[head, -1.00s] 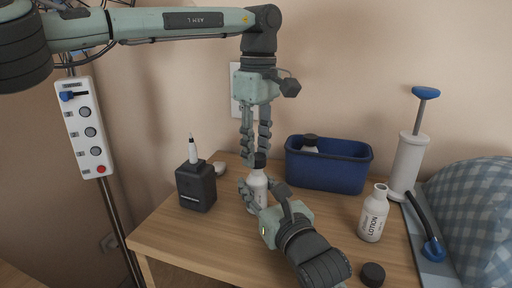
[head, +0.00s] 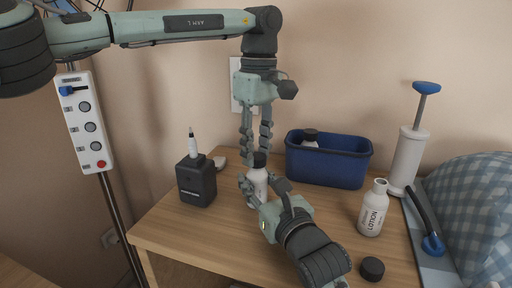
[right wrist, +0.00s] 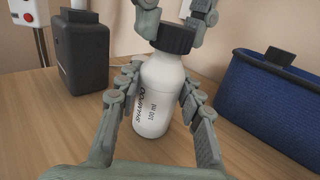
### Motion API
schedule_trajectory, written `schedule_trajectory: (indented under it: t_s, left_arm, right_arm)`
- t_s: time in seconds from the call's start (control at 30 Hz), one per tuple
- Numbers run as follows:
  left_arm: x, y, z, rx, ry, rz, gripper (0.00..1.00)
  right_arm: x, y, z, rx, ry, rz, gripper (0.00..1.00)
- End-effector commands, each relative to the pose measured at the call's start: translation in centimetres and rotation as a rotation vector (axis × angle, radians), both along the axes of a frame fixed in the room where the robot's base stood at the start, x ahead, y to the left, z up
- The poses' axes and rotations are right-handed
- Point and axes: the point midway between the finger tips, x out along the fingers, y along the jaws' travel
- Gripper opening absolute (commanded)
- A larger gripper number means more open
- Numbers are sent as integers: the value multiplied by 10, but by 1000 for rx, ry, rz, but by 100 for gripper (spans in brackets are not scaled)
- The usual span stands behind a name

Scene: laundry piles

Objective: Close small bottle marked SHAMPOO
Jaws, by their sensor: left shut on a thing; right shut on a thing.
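The small white SHAMPOO bottle (head: 257,190) stands upright on the wooden table. Its label reads SHAMPOO, 100 ml in the right wrist view (right wrist: 154,100). My right gripper (head: 259,183) is shut around the bottle's body, one finger on each side. A black cap (right wrist: 175,38) sits at the top of the bottle, right above the white shoulder. My left gripper (head: 257,156) points down from above and is shut on this cap, with fingers on both sides. The neck and any gap under the cap are hidden, so I cannot tell how tightly it sits.
An open LOTION bottle (head: 373,210) and a loose black cap (head: 372,268) are at the right. A blue bin (head: 325,170) holding a bottle is behind. A black box (head: 197,182) with a pen-like item stands left. A white pump (head: 407,162) stands far right.

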Motion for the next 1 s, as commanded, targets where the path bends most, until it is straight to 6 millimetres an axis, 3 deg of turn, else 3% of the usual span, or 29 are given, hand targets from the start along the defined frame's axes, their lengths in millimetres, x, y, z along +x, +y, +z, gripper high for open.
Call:
schedule_trajectory:
  t_s: [0.4,0.6,0.73,1.0]
  left_arm:
    - [0,-3,-1,-3,0,-1066,20]
    - [0,-4,-1,-1,-1,-1481,20]
    - [0,-4,-1,1,0,-1596,20]
    - [0,-4,-1,0,0,-1613,20]
  right_arm:
    - [0,0,0,0,1,0,0]
    - [0,0,-1,0,1,0,0]
    - [0,0,-1,0,1,0,0]
    - [0,0,-1,0,1,0,0]
